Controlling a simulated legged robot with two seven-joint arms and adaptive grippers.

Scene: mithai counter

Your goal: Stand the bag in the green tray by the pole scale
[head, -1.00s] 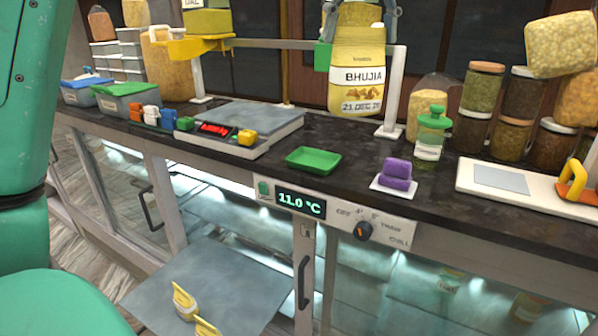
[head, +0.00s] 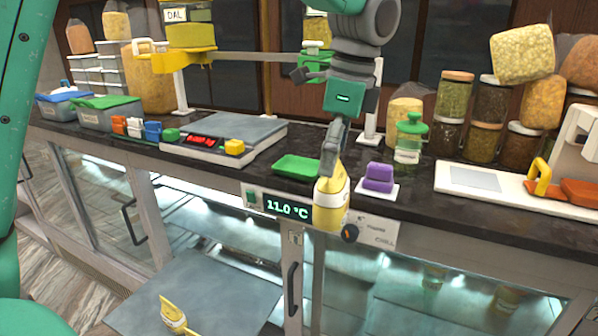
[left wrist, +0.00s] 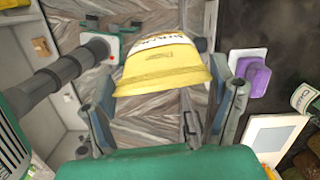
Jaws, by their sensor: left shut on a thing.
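My left gripper (head: 333,160) is shut on the bhujia bag (head: 331,205), a yellow bag with a pale label. The bag hangs below the fingers, edge-on and slightly tilted, in front of the counter's front edge. In the left wrist view the bag (left wrist: 165,70) sits between the fingers, label partly seen. The green tray (head: 293,166) lies empty on the counter, just left of and behind the bag. The pole scale seems to be the white-post frame (head: 371,100) with a beam, a yellow pan and a green part behind. My right gripper is not in view.
A flat digital scale (head: 225,135) stands left of the tray. A temperature panel (head: 287,206) is on the counter's front.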

